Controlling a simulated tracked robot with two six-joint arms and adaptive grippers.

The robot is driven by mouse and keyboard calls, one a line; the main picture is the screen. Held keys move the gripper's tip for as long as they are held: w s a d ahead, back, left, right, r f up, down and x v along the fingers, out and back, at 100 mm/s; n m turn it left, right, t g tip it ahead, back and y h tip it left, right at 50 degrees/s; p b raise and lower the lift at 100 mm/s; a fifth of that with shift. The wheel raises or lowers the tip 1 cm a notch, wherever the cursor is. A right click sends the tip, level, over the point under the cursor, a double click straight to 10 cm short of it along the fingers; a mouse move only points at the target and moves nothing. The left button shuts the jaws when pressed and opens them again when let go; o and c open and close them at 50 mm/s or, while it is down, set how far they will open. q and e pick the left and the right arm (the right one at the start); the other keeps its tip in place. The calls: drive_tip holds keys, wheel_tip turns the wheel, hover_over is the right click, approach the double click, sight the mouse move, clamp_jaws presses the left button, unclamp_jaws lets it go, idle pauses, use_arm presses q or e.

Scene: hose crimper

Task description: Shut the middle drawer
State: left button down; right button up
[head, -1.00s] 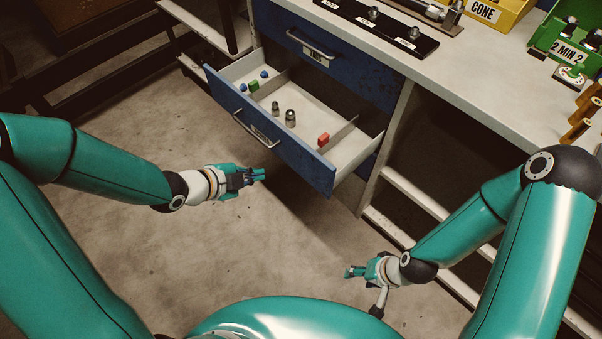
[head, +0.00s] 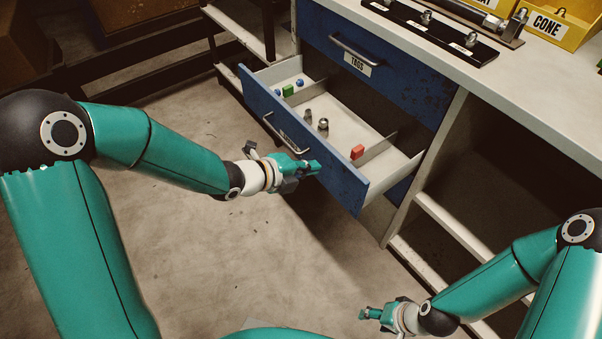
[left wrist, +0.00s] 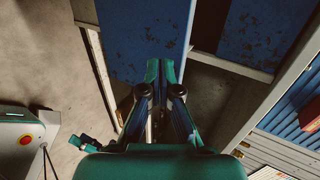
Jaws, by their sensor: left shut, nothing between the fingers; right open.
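The middle drawer (head: 345,185) is pulled out of the blue cabinet, with its compartments showing. Its bar handle (head: 282,133) is on the blue front, and its label is partly hidden by my left gripper. My left gripper (head: 317,167) is shut and empty, in front of the drawer front to the right of the handle. In the left wrist view its fingertips (left wrist: 166,68) point at a blue panel (left wrist: 148,30), which looks like the drawer front. I cannot tell whether they touch it. My right gripper (head: 364,313) is open and empty, low at the bottom right.
The drawer holds a green block (head: 288,90), a red block (head: 357,152), small blue pieces and metal fittings (head: 323,124). The closed drawer labelled TAGS (head: 357,64) is above. The worktop (head: 500,85) carries a black fitting strip and a yellow CONE bin (head: 553,28).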

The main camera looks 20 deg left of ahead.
sight(334, 159)
use_arm(q)
drive_tip(key=shift+w+d+f, duration=0.1)
drive_tip(key=shift+w+d, duration=0.6)
drive_tip(key=shift+w, duration=0.15)
drive_tip(key=shift+w+d, duration=0.65)
drive_tip(key=shift+w, duration=0.2)
